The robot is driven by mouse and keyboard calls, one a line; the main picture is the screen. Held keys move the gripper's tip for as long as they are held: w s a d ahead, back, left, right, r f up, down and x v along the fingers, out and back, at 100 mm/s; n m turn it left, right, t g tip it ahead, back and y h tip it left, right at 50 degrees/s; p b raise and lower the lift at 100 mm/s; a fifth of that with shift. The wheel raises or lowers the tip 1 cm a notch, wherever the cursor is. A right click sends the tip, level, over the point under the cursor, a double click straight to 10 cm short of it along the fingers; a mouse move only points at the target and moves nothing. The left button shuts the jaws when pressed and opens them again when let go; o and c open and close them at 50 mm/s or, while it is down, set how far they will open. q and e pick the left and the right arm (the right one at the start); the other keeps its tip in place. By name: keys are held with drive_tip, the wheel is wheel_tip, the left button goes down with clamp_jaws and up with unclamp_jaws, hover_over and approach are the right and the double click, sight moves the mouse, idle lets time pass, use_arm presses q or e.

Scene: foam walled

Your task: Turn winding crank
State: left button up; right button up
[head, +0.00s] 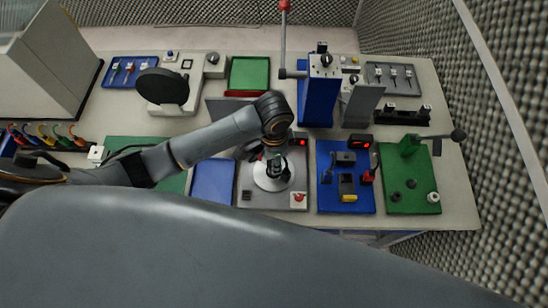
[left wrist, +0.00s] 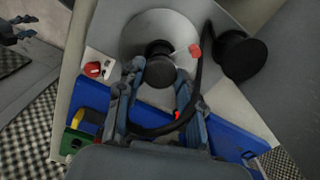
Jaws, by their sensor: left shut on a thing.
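The winding station is a grey plate (head: 246,188) with a pale round disc (head: 266,182) on it, in the middle of the bench. My left gripper (head: 274,160) reaches down over the disc from above. In the left wrist view, the fingers of my left gripper (left wrist: 160,74) stand on both sides of a black knob (left wrist: 158,50) above the pale disc (left wrist: 133,35) and are shut on it. This knob appears to be the crank's handle; the crank arm under it is hidden. My right gripper is not in view.
A red button (head: 298,198) sits at the plate's front right corner. A blue plate (head: 362,203) with switches and a green plate (head: 425,203) with a black-knobbed lever (head: 458,135) lie to the right. A tall blue press (head: 318,95) stands behind. Foam walls close the right side.

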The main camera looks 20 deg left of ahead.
use_arm(q)
drive_tip(key=shift+n, duration=11.3)
drive_tip(key=shift+n, duration=0.6)
drive_tip(key=o, duration=1.2)
drive_tip(key=shift+c, duration=0.2)
